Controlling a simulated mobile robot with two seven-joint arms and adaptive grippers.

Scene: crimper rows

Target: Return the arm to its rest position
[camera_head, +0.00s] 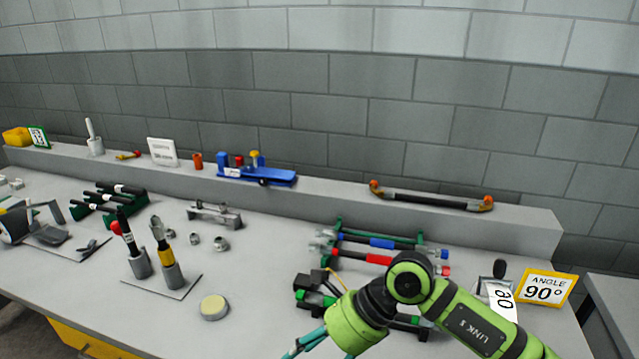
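My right arm (455,310), light green, comes in from the lower right and reaches over the front of the bench (240,270). Its wrist (355,322) is bent down at the bottom edge. Teal parts (305,343) show just beyond the wrist, probably my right gripper; they are cut off by the picture edge, so its opening and any held thing are hidden. My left arm is not in view.
A green rack with blue- and red-handled tools (380,258) lies behind the wrist, partly covered by my arm. Black-and-green blocks (312,292) sit close to the wrist. A yellow angle sign (544,288) stands right. Two tool holders (172,275) stand left.

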